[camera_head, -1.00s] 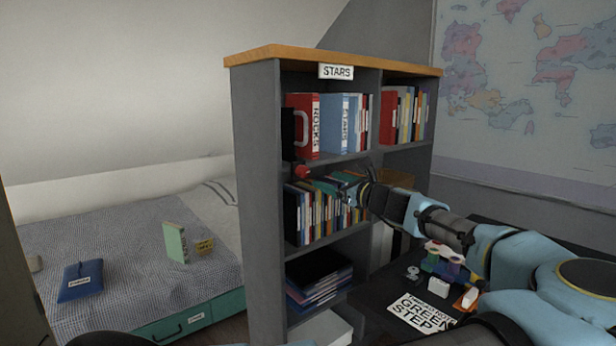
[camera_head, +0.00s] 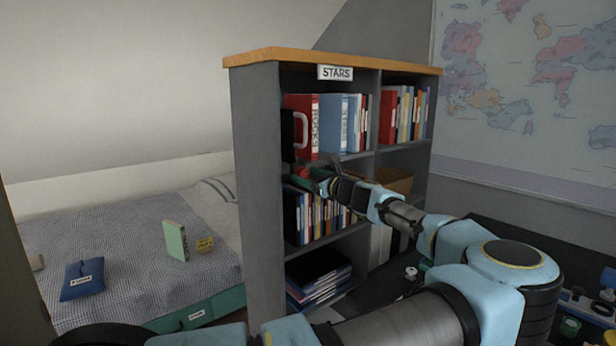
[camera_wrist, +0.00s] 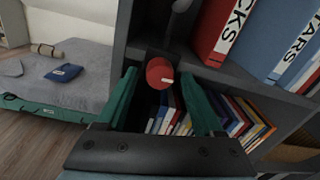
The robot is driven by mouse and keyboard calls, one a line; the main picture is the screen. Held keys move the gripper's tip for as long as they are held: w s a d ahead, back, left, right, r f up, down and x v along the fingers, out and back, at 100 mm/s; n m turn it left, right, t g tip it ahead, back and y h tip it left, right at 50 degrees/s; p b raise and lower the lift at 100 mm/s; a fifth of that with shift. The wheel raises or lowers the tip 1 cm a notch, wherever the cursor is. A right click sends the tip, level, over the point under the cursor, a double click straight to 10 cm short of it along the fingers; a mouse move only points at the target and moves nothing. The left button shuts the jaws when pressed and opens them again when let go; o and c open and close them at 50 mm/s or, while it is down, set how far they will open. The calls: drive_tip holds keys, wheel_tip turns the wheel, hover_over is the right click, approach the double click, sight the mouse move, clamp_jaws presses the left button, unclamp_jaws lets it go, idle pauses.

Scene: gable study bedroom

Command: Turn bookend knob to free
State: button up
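The red bookend knob (camera_wrist: 159,73) sticks out under a shelf edge in the wrist view, with a short white mark pointing right. In the head view it is mostly hidden by my gripper. The dark bookend (camera_head: 287,135) with a pale handle stands on the shelf just above, left of the red binder (camera_head: 301,124). My gripper (camera_head: 318,180) is at the front of the bookcase. In the wrist view its green fingers (camera_wrist: 160,84) are spread, with the knob showing between their tips. Gaps show on both sides of the knob; whether it is within reach in depth is unclear.
The grey bookcase (camera_head: 258,200) carries a STARS sign (camera_head: 336,73). Books (camera_head: 310,215) fill the shelf beneath my gripper, and the side panel stands close on the left. A bed (camera_head: 130,250) lies left; a dark desk (camera_head: 375,290) is at the right.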

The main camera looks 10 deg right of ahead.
clamp_jaws()
idle(0.3)
drive_tip(key=shift+b, duration=0.3)
drive_tip(key=n+b, duration=0.1)
drive_tip(key=b, duration=0.1)
drive_tip(key=n+b, duration=0.1)
drive_tip(key=n, duration=0.1)
drive_tip(key=shift+f+n+b, duration=0.25)
drive_tip(key=shift+n+b, duration=0.05)
drive_tip(key=shift+b, duration=0.05)
drive_tip(key=n+b, duration=0.4)
drive_tip(key=shift+n+b, duration=0.3)
drive_tip(key=shift+n, duration=0.1)
drive_tip(key=n+b, duration=0.5)
drive_tip(key=shift+n+y, duration=0.3)
drive_tip(key=shift+y, duration=0.1)
drive_tip(key=n+b, duration=0.4)
drive_tip(key=shift+r, duration=0.1)
drive_tip(key=shift+r+n, duration=0.1)
drive_tip(key=shift+n, duration=0.2)
